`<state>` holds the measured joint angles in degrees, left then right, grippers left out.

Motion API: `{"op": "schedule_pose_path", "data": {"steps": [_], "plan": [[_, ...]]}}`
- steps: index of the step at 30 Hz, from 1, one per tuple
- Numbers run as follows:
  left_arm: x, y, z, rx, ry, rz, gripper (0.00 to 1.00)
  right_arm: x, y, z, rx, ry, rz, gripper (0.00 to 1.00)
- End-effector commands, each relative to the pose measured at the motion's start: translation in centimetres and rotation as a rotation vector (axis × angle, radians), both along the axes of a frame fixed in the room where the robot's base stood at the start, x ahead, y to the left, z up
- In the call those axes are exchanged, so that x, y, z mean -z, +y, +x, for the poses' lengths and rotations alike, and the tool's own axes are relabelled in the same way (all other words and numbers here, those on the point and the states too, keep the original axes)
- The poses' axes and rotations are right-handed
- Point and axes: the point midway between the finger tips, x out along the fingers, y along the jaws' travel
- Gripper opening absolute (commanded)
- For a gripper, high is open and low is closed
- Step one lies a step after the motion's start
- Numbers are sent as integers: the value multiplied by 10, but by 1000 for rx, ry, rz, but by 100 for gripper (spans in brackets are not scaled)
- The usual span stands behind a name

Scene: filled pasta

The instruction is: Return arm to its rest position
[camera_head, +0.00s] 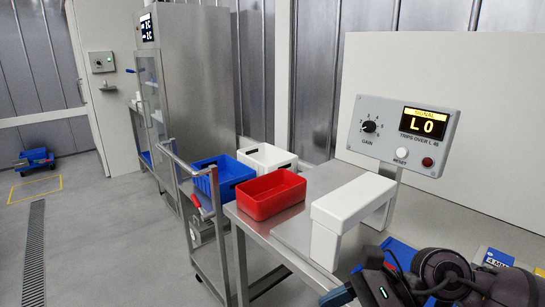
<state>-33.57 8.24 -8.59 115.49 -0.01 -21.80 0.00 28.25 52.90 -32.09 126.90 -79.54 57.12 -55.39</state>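My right arm, dark grey and black, comes in at the bottom right corner. Its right gripper (372,287) is partly cut off by the bottom edge, and its fingertips are not clear enough to tell open from shut. I cannot see anything held in it. It shows in front of the near right end of the steel table (294,243). My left gripper is not in view.
A white bridge-shaped block (345,212) and a red bin (270,194) are on the table. Blue (222,174) and white (267,158) crates sit on a cart at the left.

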Motion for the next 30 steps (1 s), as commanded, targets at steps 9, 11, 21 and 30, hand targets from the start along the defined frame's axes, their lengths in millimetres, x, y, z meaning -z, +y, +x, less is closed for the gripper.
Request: {"op": "schedule_pose_path", "data": {"steps": [9, 11, 21, 30], "plan": [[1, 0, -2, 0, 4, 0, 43, -57, 23, 6, 394, 491, 676, 59], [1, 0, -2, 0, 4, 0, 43, -64, 16, 12, 476, 595, 794, 59], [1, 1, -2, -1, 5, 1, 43, -46, -63, 49, 975, 1212, 1424, 59], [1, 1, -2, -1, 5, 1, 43, 47, -144, 28, 1476, 1745, 1930, 59]]}}
